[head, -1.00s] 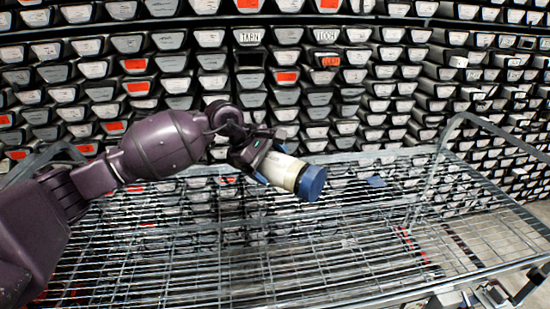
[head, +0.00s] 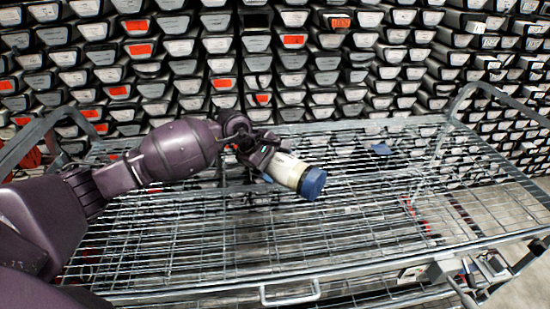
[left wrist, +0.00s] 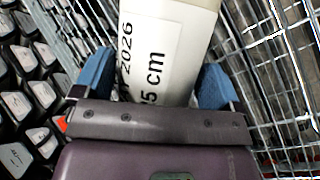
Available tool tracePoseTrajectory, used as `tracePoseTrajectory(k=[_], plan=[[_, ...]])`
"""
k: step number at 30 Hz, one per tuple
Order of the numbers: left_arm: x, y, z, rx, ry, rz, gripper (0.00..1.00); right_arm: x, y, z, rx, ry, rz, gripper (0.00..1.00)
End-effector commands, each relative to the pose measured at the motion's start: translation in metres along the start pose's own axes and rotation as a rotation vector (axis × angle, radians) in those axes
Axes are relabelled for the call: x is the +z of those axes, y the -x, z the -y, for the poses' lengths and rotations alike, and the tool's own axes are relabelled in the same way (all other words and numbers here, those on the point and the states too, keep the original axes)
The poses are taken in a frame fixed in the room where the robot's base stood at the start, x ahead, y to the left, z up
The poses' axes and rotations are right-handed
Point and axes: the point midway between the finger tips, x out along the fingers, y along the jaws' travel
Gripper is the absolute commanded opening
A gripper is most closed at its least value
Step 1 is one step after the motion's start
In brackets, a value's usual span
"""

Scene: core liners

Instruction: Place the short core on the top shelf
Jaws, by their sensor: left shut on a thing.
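The short core is a white cylinder (head: 289,172) with a blue end cap, held above the wire shelf in the head view. In the left wrist view the core (left wrist: 165,45) carries a label reading "2026" and "5 cm". My left gripper (head: 268,160) is shut on the core, with blue fingers on both sides of it. The core lies tilted, its blue cap pointing right and slightly down. The top shelf is a wire-mesh deck (head: 200,255) of a metal cart below the core. Whether the core touches the mesh I cannot tell. My right gripper is not in view.
A wall of stacked core boxes (head: 190,75) with white and orange labels stands behind the cart. Bent metal handles (head: 450,120) rise at the cart's ends. Most of the mesh is clear.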

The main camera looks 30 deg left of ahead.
Motion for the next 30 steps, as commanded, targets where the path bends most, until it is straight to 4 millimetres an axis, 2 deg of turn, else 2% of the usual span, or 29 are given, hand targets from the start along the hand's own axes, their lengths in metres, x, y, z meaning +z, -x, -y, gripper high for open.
tracePoseTrajectory(k=[8,21,22,24,30], plan=[[-0.009,-0.023,0.013,0.007,0.0,0.002,0.16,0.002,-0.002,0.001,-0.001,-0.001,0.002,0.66],[-0.011,-0.027,0.015,0.006,-0.001,0.001,0.16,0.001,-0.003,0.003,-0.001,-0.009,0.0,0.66],[-0.012,-0.028,0.018,-0.001,0.001,0.0,0.95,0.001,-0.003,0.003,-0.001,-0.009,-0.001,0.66],[-0.012,-0.028,0.018,-0.001,0.001,0.0,1.0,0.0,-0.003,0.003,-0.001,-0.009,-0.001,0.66],[-0.011,-0.028,0.018,-0.001,0.001,0.0,1.0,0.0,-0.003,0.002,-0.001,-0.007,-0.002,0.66]])
